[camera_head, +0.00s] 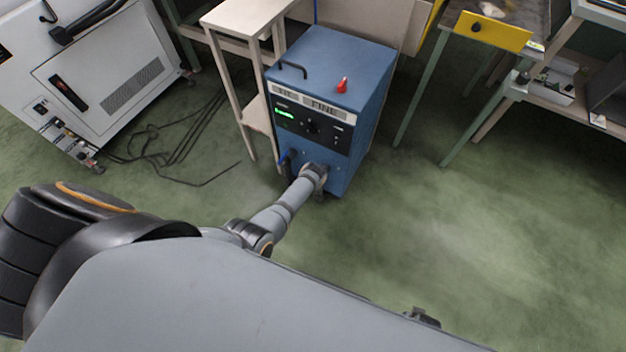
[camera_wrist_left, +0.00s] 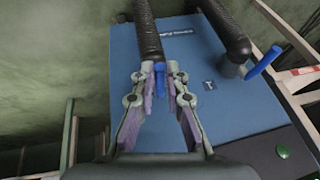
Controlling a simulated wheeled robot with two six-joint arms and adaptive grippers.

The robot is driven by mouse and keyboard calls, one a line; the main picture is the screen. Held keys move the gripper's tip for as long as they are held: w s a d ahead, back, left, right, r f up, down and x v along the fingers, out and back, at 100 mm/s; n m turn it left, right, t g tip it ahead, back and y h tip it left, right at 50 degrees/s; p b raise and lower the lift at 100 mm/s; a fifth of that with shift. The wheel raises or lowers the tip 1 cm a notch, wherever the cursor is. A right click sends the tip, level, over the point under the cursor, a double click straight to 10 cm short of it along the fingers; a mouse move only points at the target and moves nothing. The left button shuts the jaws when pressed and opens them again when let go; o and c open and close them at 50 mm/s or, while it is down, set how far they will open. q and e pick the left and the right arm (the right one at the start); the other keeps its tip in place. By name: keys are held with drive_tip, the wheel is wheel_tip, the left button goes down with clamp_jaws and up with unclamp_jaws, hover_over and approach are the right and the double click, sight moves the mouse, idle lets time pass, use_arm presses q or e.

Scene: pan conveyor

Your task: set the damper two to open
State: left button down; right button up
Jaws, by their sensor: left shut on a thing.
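The blue cabinet (camera_head: 350,75) stands on the floor, its front turned toward me. In the left wrist view its blue face (camera_wrist_left: 225,105) carries two black ribbed pipes, each with a blue lever. My left gripper (camera_wrist_left: 159,80) is shut on the blue lever (camera_wrist_left: 159,72) at the end of the middle pipe (camera_wrist_left: 147,32). The other blue lever (camera_wrist_left: 263,62) is by the right pipe (camera_wrist_left: 228,32), apart from my gripper. I cannot read which damper is number two. In the head view my left gripper (camera_head: 314,174) is at the cabinet's lower front and hides the held lever.
A wooden table (camera_head: 245,14) stands close on the cabinet's left. A grey machine (camera_head: 95,75) with loose black cables (camera_head: 175,140) is further left. A bench with a yellow panel (camera_head: 490,30) is at the back right. The green floor on the right is clear.

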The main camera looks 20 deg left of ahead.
use_arm(q)
drive_tip(key=shift+d, duration=0.1)
drive_tip(key=c, duration=1.4)
unclamp_jaws()
drive_tip(key=shift+o, duration=0.2)
drive_tip(key=v, duration=0.7)
drive_tip(key=shift+r, duration=0.25)
